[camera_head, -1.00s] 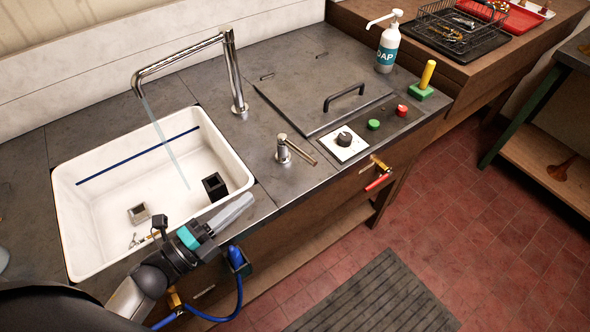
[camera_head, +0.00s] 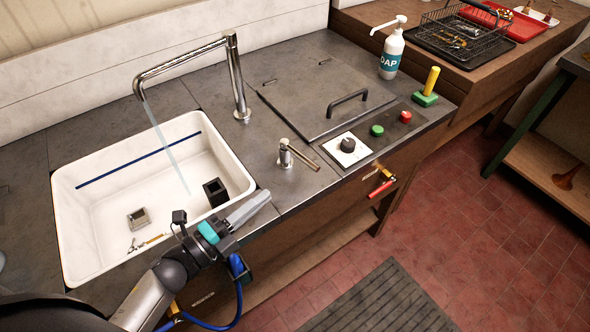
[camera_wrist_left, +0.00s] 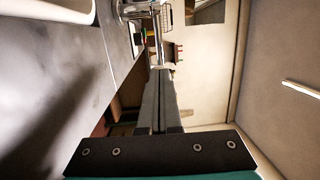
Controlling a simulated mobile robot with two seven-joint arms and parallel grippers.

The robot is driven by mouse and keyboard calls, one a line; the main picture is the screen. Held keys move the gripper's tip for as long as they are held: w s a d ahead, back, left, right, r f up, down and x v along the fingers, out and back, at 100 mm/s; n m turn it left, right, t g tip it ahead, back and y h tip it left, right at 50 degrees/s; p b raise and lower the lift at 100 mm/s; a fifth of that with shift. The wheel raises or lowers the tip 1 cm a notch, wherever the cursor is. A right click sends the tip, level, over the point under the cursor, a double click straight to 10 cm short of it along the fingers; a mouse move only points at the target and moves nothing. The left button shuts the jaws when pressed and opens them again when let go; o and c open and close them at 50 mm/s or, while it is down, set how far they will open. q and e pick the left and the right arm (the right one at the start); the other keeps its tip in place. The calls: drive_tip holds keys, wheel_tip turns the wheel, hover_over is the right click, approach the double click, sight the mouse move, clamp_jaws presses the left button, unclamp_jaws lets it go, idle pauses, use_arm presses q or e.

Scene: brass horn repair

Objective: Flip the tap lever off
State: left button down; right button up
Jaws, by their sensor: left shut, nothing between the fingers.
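The tap lever (camera_head: 304,158) is a thin brownish bar on a short chrome post (camera_head: 285,154), standing on the dark counter right of the sink. It slants toward the lower right. The tall chrome spout (camera_head: 236,75) arches over the white sink (camera_head: 68,228), and a pale stream of water (camera_head: 163,140) falls from it. My left gripper (camera_head: 266,195) is shut and empty at the sink's front right corner, left of and nearer than the lever, apart from it. Its closed fingers (camera_wrist_left: 160,80) also show in the left wrist view. My right gripper is not in view.
A dark block (camera_head: 215,192) and a small metal box (camera_head: 138,217) lie in the sink. A white plate with a black knob (camera_head: 347,146), green button (camera_head: 377,131) and red button (camera_head: 405,117) are right of the lever. A red-handled valve (camera_head: 381,188) juts from the front.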

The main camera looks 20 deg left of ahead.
sight(301, 157)
use_arm(q)
drive_tip(key=x, duration=1)
drive_tip(key=shift+p, duration=0.3)
drive_tip(key=shift+w, duration=0.1)
